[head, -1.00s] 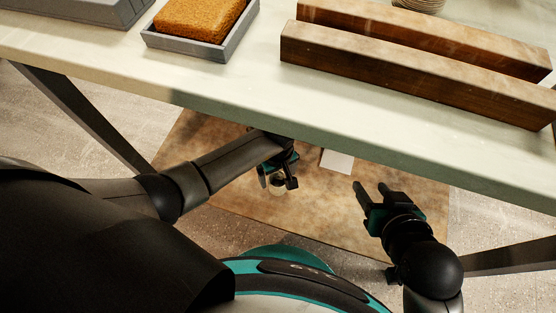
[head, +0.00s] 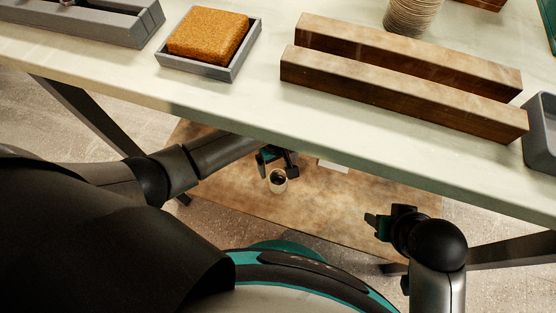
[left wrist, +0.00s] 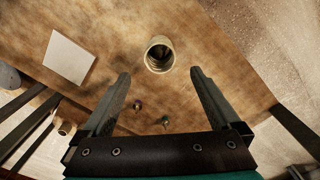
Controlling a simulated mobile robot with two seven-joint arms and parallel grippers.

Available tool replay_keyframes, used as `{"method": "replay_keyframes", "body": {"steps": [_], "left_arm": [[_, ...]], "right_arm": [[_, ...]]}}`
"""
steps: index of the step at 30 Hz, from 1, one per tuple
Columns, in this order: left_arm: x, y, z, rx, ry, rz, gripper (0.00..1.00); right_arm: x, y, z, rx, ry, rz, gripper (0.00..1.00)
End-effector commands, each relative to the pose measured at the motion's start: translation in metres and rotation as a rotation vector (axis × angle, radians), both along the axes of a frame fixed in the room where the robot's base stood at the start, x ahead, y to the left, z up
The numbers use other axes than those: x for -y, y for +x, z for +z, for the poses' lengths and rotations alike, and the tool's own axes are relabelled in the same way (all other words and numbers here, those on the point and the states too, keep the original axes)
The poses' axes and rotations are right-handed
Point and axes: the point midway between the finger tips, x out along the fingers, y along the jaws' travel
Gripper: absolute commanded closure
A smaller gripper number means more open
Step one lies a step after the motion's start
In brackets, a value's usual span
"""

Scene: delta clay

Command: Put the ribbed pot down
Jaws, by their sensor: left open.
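Another ribbed pot (head: 411,17) stands on the table at the back. My right gripper (head: 372,222) is at the lower right, seen from the side, with no held object visible.
The table (head: 230,110) runs above my grippers. It bears two wooden beams (head: 400,92), a grey tray (head: 209,67) with an orange-brown block (head: 208,35), and grey containers at both ends.

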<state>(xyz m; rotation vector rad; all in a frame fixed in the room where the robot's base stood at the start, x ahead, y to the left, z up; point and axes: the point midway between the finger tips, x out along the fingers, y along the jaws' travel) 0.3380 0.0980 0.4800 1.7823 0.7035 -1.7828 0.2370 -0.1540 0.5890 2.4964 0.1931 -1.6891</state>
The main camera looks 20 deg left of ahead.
Motion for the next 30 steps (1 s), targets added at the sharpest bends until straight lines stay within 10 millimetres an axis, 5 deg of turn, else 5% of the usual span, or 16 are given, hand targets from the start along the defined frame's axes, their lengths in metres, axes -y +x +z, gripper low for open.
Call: {"method": "replay_keyframes", "body": {"steps": [7,11,15,20,25,30], "left_arm": [[0.01,-0.001,0.003,0.004,-0.043,0.021,0.04],[0.059,-0.005,0.012,0.016,-0.266,0.144,0.04],[0.138,0.0,0.057,-0.004,-0.693,0.44,0.04],[0.184,0.026,0.142,-0.11,-1.189,0.882,0.04],[0.162,0.066,0.223,-0.314,-1.655,1.408,0.04],[0.088,0.096,0.26,-0.606,-2.034,1.979,0.04]], "right_arm": [[0.0,0.0,-0.004,-0.004,0.0,0.0,0.5],[0.0,0.0,-0.004,-0.004,0.0,0.0,0.5],[0.0,0.0,-0.004,-0.004,0.0,0.0,0.5],[0.0,0.0,-0.004,-0.004,-0.001,0.0,0.5],[0.0,0.0,-0.004,-0.004,-0.001,0.0,0.5],[0.0,0.0,-0.004,-0.004,-0.001,0.0,0.5]]}}
